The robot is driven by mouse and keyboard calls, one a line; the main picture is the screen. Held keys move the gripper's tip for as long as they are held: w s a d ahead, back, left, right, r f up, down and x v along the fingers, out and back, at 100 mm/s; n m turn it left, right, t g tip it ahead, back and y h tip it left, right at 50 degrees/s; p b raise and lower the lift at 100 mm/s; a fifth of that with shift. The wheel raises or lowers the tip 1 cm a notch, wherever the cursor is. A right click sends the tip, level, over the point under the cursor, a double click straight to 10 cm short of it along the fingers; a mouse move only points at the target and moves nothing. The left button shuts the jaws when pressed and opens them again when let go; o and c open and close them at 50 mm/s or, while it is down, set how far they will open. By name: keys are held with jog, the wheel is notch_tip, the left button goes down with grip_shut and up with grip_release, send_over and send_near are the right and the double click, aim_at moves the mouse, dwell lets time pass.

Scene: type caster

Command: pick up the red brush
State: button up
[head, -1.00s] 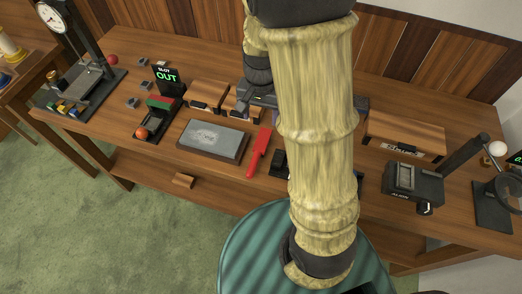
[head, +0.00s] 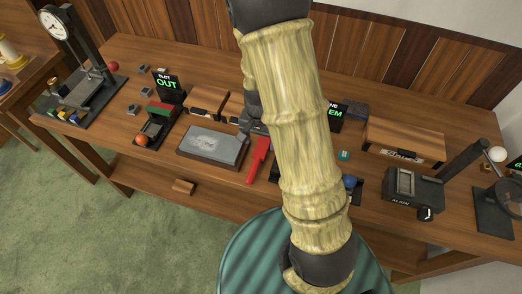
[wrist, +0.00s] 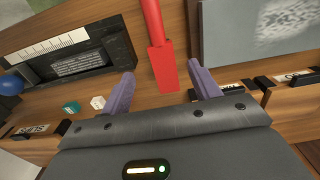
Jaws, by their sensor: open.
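The red brush (head: 258,160) lies on the wooden workbench (head: 340,205), just right of the grey slab (head: 212,147). In the wrist view its broad red end (wrist: 165,72) shows between my two purple fingertips, with the narrower handle running to the top edge. My gripper (wrist: 164,82) is open, with a finger on either side of the brush and nothing held. I cannot tell how high the fingers are above the bench. In the head view my gripper (head: 250,125) is a dark shape at the brush's far end, partly hidden by my arm.
The slab's edge also shows close to one finger in the wrist view (wrist: 260,30). Small wooden boxes (head: 207,100) stand behind the slab. A dark device with a white scale (wrist: 75,50) is on the other side. A grey align device (head: 412,187) stands at right.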

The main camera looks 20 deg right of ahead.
aim_at(259, 153)
jog(key=shift+f, duration=1.55)
jog(key=shift+a+f+p, duration=0.1)
jog(key=shift+f+p, duration=0.45)
jog(key=shift+f, duration=2.05)
jog(key=c, duration=1.3)
